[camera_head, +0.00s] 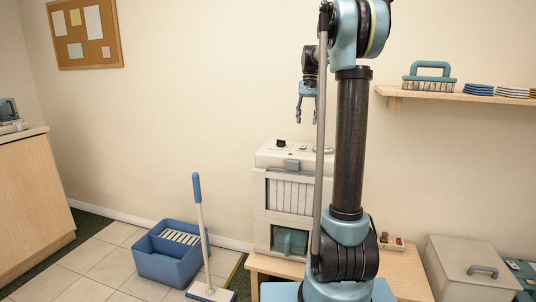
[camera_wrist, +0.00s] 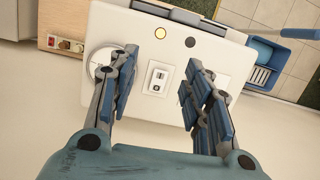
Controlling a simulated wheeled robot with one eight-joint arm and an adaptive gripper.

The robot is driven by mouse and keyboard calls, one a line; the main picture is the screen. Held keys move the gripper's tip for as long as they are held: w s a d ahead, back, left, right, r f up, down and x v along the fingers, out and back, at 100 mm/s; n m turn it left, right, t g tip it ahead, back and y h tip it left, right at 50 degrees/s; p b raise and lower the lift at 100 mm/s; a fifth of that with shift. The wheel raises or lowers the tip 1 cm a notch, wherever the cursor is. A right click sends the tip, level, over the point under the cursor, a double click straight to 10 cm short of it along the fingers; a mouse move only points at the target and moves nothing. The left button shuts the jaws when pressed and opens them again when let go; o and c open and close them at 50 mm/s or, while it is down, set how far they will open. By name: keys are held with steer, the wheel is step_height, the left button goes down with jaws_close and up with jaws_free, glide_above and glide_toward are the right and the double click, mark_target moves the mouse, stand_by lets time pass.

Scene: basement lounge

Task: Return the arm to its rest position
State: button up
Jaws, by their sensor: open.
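My gripper (camera_head: 306,104) hangs fingers-down from my arm in the head view, above the white machine (camera_head: 284,155). In the wrist view my gripper (camera_wrist: 155,95) shows two blue-padded fingers spread wide apart, with nothing between them. Beneath it is the top of the white machine (camera_wrist: 125,35), with a small switch panel, a lit round button, a dark round button and a round dial. The fingers appear above the machine's top and hold nothing. My arm's upright column hides part of the machine's right side in the head view.
A wooden table (camera_head: 405,273) bears the machine. A blue mop bucket (camera_head: 165,265) and a mop (camera_head: 201,225) stand on the floor at left. A wall shelf (camera_head: 450,97) with a brush and stacked items is at right. A grey lidded box (camera_head: 465,262) sits at lower right.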

steer(key=s+f+n+t, duration=0.1)
steer(key=s+f, duration=0.3)
steer(key=s, duration=0.7)
steer(key=s+f+n+t, duration=0.1)
steer(key=s+f, duration=0.2)
steer(key=s, duration=0.9)
steer(key=s+f+n+t, duration=0.1)
steer(key=s+f+t, duration=0.1)
steer(key=s+f, duration=1.4)
step_height(320, 180, down, 3)
steer(key=shift+s+r+h, duration=0.15)
steer(key=shift+s+h, duration=0.25)
